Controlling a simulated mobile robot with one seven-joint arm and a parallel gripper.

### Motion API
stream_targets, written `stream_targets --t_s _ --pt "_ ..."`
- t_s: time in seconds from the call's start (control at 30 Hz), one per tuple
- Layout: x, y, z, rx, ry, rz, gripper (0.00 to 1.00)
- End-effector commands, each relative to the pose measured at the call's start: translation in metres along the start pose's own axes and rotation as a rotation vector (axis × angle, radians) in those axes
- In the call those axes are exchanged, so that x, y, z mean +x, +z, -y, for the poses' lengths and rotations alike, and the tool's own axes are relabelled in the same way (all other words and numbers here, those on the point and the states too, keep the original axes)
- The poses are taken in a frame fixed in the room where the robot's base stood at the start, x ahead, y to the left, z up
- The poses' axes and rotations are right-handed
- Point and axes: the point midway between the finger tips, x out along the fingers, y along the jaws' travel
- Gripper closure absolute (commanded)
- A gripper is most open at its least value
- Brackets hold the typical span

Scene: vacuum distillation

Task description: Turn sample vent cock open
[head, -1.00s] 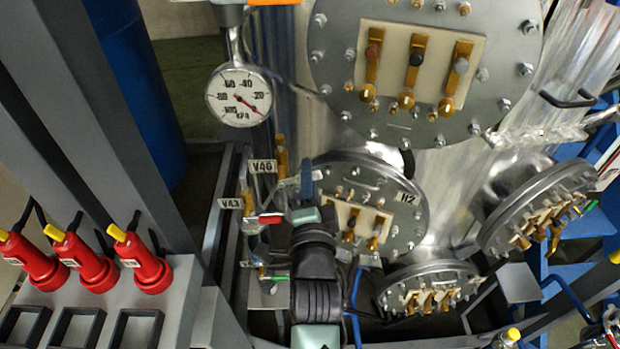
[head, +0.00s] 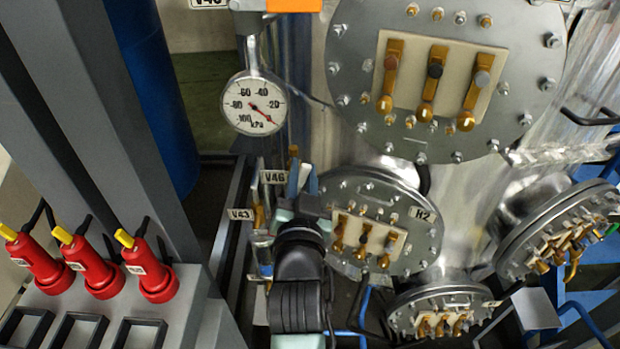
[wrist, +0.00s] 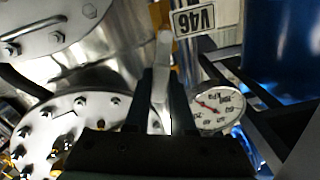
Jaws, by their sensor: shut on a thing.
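My gripper (head: 303,182) is in the lower middle of the head view, beside the V46 tag (head: 273,177). In the wrist view its two dark fingers (wrist: 163,98) are shut on a pale metal cock lever (wrist: 163,62). The lever runs up between the fingers to a rounded end next to the V46 tag (wrist: 194,18). The cock's body is mostly hidden behind the gripper and wrist. The frames do not show whether the cock is open.
A pressure gauge (head: 253,103) hangs just above and left of my gripper. A bolted round flange marked H2 (head: 423,214) is close on the right, with a larger flange (head: 350,50) above. The V43 tag (head: 240,214) and red handles (head: 95,272) are left.

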Motion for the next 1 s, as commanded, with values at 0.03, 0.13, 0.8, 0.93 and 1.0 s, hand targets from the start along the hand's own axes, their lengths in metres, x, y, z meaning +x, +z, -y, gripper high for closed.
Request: stream_targets --t_s 0.03,0.13,0.8,0.93,1.0 --pt "0.0 0.001 0.002 -0.04 0.0 0.0 1.0" --pt "0.0 0.002 0.006 -0.119 -0.001 0.0 1.0" --pt "0.0 0.004 0.018 -0.354 0.0 0.001 1.0" --pt "0.0 0.004 0.018 -0.357 0.0 0.001 1.0" --pt "0.0 0.004 0.018 -0.357 0.0 0.001 1.0"
